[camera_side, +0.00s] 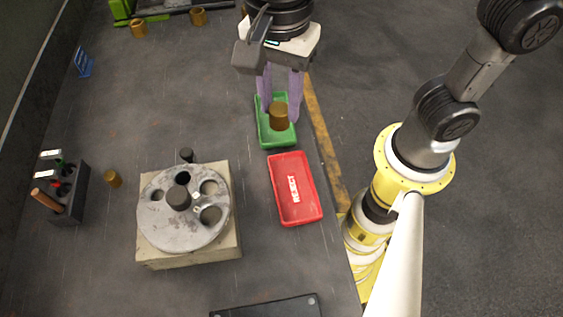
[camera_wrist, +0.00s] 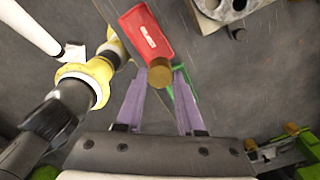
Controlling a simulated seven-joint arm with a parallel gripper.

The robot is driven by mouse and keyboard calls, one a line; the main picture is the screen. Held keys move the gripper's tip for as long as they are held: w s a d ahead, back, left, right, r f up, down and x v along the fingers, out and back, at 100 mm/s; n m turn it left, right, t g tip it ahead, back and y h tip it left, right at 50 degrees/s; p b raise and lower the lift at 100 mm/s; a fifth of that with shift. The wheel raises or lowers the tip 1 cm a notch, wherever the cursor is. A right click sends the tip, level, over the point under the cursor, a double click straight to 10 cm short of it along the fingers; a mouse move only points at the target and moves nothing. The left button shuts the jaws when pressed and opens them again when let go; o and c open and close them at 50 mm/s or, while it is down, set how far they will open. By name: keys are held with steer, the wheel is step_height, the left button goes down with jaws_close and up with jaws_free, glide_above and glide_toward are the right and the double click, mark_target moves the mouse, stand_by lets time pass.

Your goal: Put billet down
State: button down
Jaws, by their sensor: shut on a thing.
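The billet (camera_side: 279,116) is a short brass-brown cylinder. My gripper (camera_side: 281,112) has purple fingers that reach down either side of it, shut on it. In the side view the billet appears over the green tray (camera_side: 264,139). I cannot tell whether it touches the tray floor. In the wrist view the billet (camera_wrist: 160,74) sits between the fingertips (camera_wrist: 159,82), and only a strip of the green tray (camera_wrist: 193,88) shows behind the right finger.
A red tray marked REJECT (camera_side: 310,213) lies next to the green one. A round die plate with holes (camera_side: 160,232) stands on a block to the left. Other brass billets (camera_side: 113,179) stand on the table. A tool rack (camera_side: 68,208) is at far left.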

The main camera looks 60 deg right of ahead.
steer(key=s+d+f, duration=0.5)
steer(key=s+d, duration=0.6)
steer(key=d, duration=0.1)
glide_above(290, 172)
steer(key=f, duration=0.9)
steer(key=shift+s+d, duration=0.15)
steer(key=shift+d, duration=0.05)
steer(key=shift+a+f, duration=0.15)
steer(key=shift+f, duration=1.7)
steer(key=shift+f, duration=0.15)
steer(key=c, duration=0.5)
jaws_free()
